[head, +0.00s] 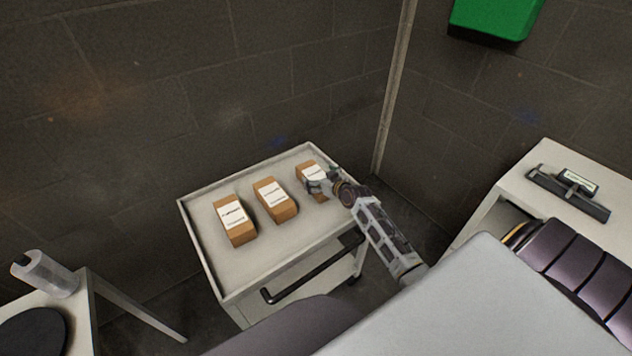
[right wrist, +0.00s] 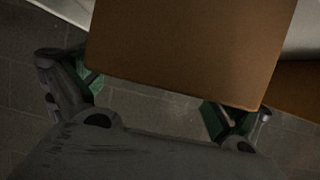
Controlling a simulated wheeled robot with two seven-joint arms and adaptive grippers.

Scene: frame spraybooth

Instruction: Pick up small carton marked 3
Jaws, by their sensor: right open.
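Three small brown cartons with white labels stand in a row on a grey trolley top (head: 200,213): a left one (head: 235,220), a middle one (head: 274,199) and a right one (head: 309,170). The label print is too small to read, so I cannot tell which is marked 3. My right gripper (head: 319,184) is at the right carton and hides part of it. In the right wrist view a brown carton (right wrist: 190,50) lies between and ahead of the open fingers of my right gripper (right wrist: 152,102). I cannot tell whether they touch it. My left gripper is not in view.
The trolley has a raised rim and a black handle (head: 312,268) at its front. A table with a black tool (head: 568,193) stands right. A green box (head: 495,18) hangs on the wall.

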